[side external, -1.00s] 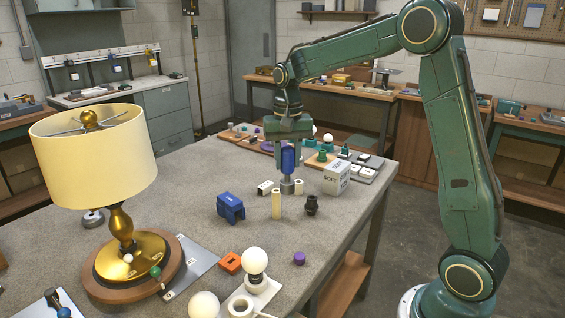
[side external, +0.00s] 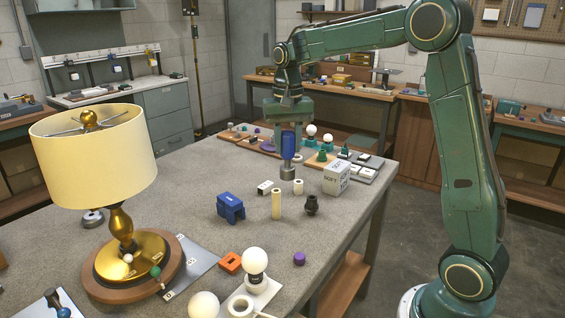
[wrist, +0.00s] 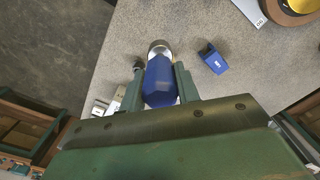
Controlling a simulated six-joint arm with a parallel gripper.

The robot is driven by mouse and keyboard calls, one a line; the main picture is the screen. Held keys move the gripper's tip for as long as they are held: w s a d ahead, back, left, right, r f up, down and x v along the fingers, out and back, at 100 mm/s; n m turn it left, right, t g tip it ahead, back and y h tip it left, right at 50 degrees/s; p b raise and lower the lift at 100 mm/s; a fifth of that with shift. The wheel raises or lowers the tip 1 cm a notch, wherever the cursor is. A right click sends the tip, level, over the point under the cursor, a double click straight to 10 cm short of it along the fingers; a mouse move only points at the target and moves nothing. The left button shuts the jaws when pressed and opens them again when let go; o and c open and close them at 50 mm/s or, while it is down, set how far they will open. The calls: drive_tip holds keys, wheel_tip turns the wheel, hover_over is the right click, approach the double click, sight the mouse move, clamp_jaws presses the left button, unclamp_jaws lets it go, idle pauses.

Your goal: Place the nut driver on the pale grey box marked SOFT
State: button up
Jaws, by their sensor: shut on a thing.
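My gripper (side external: 289,150) points down and is shut on the blue handle of the nut driver (side external: 288,143). The driver hangs upright with its grey metal socket end (side external: 287,173) lowest, and it appears to be just above the table. In the wrist view the blue handle (wrist: 160,82) sits between the two fingers (wrist: 160,88), with the metal end beyond. The pale grey box marked SOFT (side external: 336,179) stands on the table to the right of the driver, near the table's right edge. Its top is bare.
A tall cream tube (side external: 276,204), a black fitting (side external: 311,205) and a blue block (side external: 230,207) stand nearer the camera. Grey trays with parts (side external: 362,166) lie behind the box. A lamp (side external: 122,215) stands left.

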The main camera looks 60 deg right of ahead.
drive_tip(key=shift+d, duration=0.1)
drive_tip(key=d+f, duration=0.2)
drive_tip(key=d, duration=2.7)
wheel_tip(320, 180, down, 8)
drive_tip(key=shift+a, duration=0.1)
drive_tip(key=o, duration=1)
drive_tip(key=shift+o, duration=0.2)
